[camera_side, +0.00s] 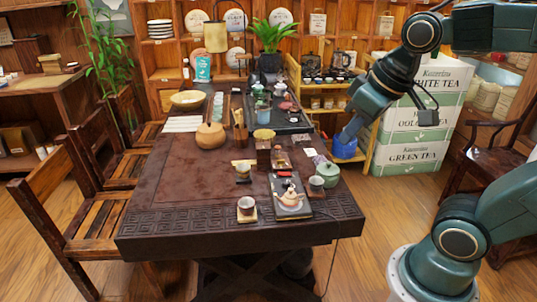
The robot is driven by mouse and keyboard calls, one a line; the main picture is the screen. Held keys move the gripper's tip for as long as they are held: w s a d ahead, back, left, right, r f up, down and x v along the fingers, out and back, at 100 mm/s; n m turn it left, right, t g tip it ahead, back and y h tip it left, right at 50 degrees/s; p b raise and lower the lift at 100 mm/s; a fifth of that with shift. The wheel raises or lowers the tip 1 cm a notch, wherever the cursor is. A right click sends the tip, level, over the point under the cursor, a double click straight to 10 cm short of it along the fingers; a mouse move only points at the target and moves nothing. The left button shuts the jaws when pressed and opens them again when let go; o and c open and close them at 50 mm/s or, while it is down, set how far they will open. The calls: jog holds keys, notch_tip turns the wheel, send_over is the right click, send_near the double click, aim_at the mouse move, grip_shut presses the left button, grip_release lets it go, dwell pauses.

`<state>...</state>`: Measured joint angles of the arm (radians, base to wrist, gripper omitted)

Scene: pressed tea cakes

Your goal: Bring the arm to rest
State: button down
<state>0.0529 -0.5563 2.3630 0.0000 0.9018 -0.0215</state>
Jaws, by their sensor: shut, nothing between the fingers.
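My gripper (350,132) hangs from my arm in the right half of the side view, pointing down and to the left. It is shut and empty. It is in the air to the right of the dark tea table (150,225), and it appears in front of a blue container (345,147). From this single view I cannot tell its exact height or its distance from the table.
A clay teapot on a tray (290,200), a green lidded jar (327,174), a cup (246,205) and a round tan pot (210,135) stand on the table. White tea boxes (410,155) are stacked behind my arm. A wooden chair (495,165) is at right.

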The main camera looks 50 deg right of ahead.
jog(key=shift+t, duration=0.3)
jog(key=s, duration=0.1)
jog(key=s+f, duration=0.1)
jog(key=s, duration=0.1)
jog(key=s+a, duration=0.1)
jog(key=shift+s+a+f, duration=0.1)
jog(key=shift+s+f, duration=0.2)
jog(key=shift+s, duration=0.1)
jog(key=c, duration=2.2)
grip_release()
